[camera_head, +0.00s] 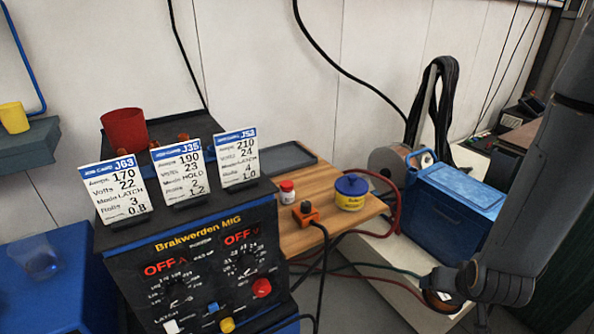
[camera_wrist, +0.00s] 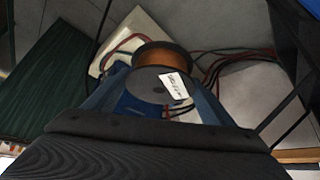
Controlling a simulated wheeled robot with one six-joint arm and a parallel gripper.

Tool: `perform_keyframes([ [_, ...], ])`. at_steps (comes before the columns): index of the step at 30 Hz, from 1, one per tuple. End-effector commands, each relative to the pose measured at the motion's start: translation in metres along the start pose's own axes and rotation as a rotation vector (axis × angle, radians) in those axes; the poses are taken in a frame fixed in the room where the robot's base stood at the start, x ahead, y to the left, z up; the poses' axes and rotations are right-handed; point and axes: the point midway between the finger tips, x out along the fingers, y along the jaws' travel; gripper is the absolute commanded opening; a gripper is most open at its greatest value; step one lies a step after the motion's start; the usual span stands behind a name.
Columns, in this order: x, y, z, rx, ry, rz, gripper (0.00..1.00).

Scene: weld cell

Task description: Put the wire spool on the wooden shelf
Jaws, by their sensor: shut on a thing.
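The wire spool (camera_wrist: 160,55) has dark flanges, copper-coloured wire and a white label. My gripper (camera_wrist: 157,80) is shut on it, with a finger on each side. In the head view, my gripper (camera_head: 456,282) is at the lower right, and the spool (camera_head: 440,299) shows partly beneath it, above the pale surface. The wooden shelf (camera_head: 311,182) is to the left of my gripper, beside the welding machine. A white jar with a red lid (camera_head: 287,191), a blue-lidded yellow tub (camera_head: 350,191) and an orange block with a black knob (camera_head: 305,213) stand on it.
The blue box (camera_head: 455,208) stands between the shelf and my arm, with a grey reel (camera_head: 388,161) behind it. Red hoses (camera_head: 392,205) loop beside the shelf's right end. The welding machine (camera_head: 190,262) carries several job cards. A dark tray (camera_head: 285,160) lies behind the shelf's bare left part.

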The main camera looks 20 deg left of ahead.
Motion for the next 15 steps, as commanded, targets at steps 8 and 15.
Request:
perform_keyframes([
  [8,-0.049,0.000,-0.016,0.000,0.003,0.000,0.18],
  [15,-0.085,0.000,-0.028,-0.001,0.004,0.000,0.18],
])
